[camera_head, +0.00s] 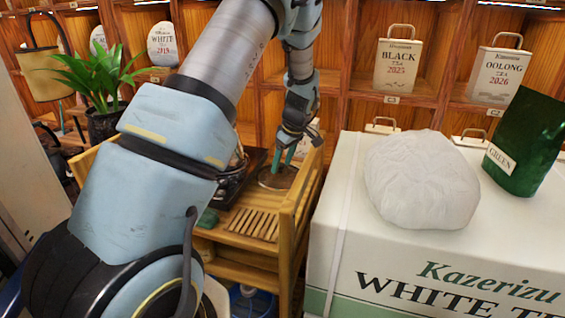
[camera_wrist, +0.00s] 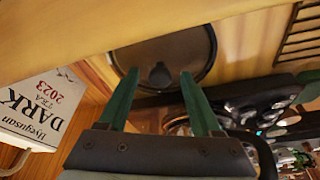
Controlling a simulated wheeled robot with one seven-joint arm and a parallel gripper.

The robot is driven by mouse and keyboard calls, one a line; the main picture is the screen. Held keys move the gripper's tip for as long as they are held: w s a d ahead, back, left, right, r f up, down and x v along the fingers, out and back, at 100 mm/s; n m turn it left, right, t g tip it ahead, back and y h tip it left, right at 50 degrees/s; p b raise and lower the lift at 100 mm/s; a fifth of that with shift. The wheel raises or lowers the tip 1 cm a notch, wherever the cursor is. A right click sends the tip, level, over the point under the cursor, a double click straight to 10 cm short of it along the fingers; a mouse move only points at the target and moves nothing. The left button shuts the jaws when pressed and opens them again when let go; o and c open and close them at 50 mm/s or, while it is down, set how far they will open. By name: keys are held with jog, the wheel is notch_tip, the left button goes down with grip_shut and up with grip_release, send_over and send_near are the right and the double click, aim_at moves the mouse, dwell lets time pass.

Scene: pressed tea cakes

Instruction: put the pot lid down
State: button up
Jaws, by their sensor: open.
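The pot lid (camera_head: 273,184) is a dark round disc lying flat on the wooden cart's top, right of the pot. In the wrist view the lid (camera_wrist: 190,48) shows a lighter rim and a small dark knob (camera_wrist: 160,76). My gripper (camera_head: 286,160) is above the lid, pointing down. In the wrist view its green fingers (camera_wrist: 159,72) are apart, with the knob showing between their tips; I cannot tell whether they touch it. The dark pot (camera_head: 231,184) stands on the cart, partly hidden by my arm; its open top appears at right in the wrist view.
The cart (camera_head: 301,205) has a raised right side close to the lid and a slatted panel (camera_head: 250,224) in front. A large white tea box (camera_head: 335,215) stands to the right, bearing a wrapped cake (camera_head: 422,180) and a green bag (camera_head: 527,143). Shelves stand behind.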

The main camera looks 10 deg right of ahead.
jog(key=b+v, duration=0.2)
jog(key=v, duration=1)
jog(key=s+a+f+m+h, duration=0.1)
jog(key=s+a+m, duration=0.3)
jog(key=s+a, duration=0.5)
jog(key=s+a+f+m+g+h, duration=0.1)
jog(key=s+a+m, duration=0.4)
jog(key=s+a, duration=0.5)
jog(key=a+f, duration=0.1)
jog(key=a, duration=0.3)
jog(key=shift+s+a, duration=0.15)
jog(key=shift+a, duration=0.1)
jog(key=shift+c, duration=0.2)
